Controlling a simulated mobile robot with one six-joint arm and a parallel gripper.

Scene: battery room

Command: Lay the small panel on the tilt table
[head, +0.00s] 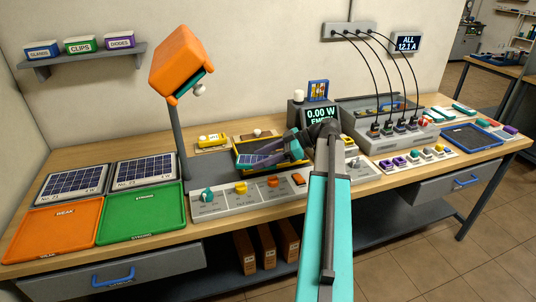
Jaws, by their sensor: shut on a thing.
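My gripper (287,151) is at the middle of the bench, shut on the small panel (261,160), a dark bluish-purple plate. The panel is over the tilt table (239,165), a dark tray with yellow edges, behind the row of controls. I cannot tell whether the panel touches the table's surface or hangs just above it. My gripper and wrist hide part of the panel and the right side of the table.
An orange lamp (184,62) on a post stands left of the table. Two solar panels (73,184) (143,171), an orange tray (52,232) and a green tray (142,213) fill the left end. A meter (321,115) and a cabled unit (385,136) stand right.

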